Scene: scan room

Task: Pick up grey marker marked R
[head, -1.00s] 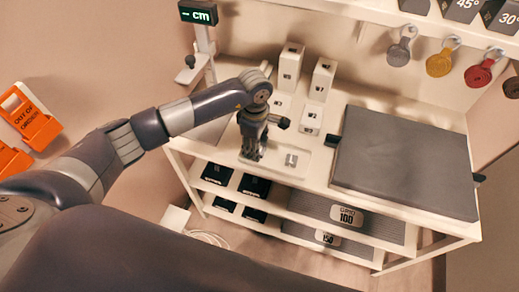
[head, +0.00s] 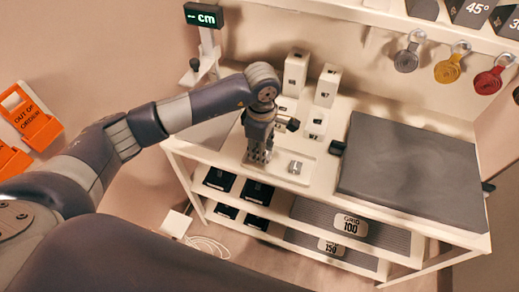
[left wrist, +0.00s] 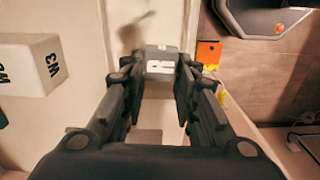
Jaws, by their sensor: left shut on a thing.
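The grey marker marked R shows in the left wrist view (left wrist: 160,64), its white letter R facing the camera, between the fingertips of my left gripper (left wrist: 158,78). In the head view my left gripper (head: 258,158) points down over the left part of a shallow light tray (head: 277,178) on the white table. It is shut on the marker, which the fingers hide there. I cannot tell whether the marker still touches the tray. A second small metallic grey piece (head: 295,167) sits in the tray just right of the gripper. My right gripper is in neither view.
White boxes (head: 328,84) stand behind the tray; one marked M3 (left wrist: 45,68) shows in the left wrist view. A large dark grey slab (head: 410,170) covers the table's right side. A cm display stand (head: 204,15) is at the back left. Colored tags (head: 447,70) hang at the back right.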

